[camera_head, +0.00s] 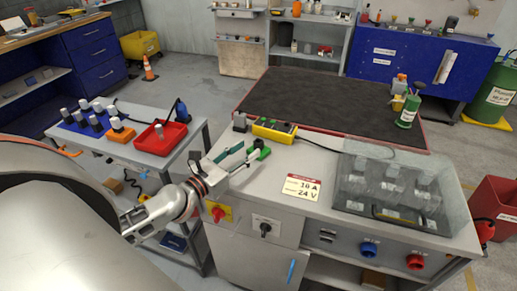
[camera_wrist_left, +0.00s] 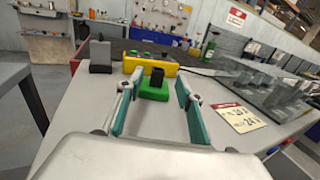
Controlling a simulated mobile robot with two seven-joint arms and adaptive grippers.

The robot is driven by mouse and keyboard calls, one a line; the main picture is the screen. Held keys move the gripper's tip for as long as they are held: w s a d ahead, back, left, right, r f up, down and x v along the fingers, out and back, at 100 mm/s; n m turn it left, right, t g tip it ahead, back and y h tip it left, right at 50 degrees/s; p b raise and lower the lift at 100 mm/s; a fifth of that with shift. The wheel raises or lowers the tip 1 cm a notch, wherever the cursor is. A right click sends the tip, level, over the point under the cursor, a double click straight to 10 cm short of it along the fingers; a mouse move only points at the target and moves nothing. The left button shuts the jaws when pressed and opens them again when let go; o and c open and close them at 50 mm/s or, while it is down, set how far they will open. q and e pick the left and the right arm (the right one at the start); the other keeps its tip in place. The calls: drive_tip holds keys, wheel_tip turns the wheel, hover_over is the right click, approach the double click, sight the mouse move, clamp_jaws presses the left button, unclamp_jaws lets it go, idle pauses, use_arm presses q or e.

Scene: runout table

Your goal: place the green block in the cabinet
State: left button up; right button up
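The green block (camera_head: 262,153), with a dark piece on top, lies on the grey bench top (camera_head: 300,160) just in front of the yellow button box (camera_head: 274,129). My left gripper (camera_head: 246,156) is open above the bench, its teal-padded fingers pointing at the block. In the left wrist view the green block (camera_wrist_left: 152,91) shows between and just beyond the open fingertips (camera_wrist_left: 158,80), with nothing held. The cabinet (camera_head: 250,262) is under the bench; its front with a blue handle (camera_head: 291,270) looks shut. My right gripper is not in view.
A dark grey block (camera_head: 240,122) stands left of the button box. A sign card (camera_head: 301,187) and a clear-covered unit (camera_head: 393,187) lie to the right on the bench. A side cart (camera_head: 115,145) with a red bin (camera_head: 160,138) stands at left. A dark mat (camera_head: 330,103) lies behind.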

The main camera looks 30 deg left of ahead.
sight(256, 143)
use_arm(q)
drive_tip(key=shift+w+d+f+p, duration=0.1)
drive_tip(key=shift+w+p, duration=0.1)
drive_tip(key=shift+w, duration=0.95)
drive_tip(key=shift+w+d+r+p, duration=0.1)
drive_tip(key=shift+w+d+p, duration=0.1)
drive_tip(key=shift+w, duration=0.95)
drive_tip(key=shift+w+d+f+p, duration=0.1)
drive_tip(key=shift+w+p, duration=0.1)
drive_tip(key=shift+w, duration=0.95)
clamp_jaws()
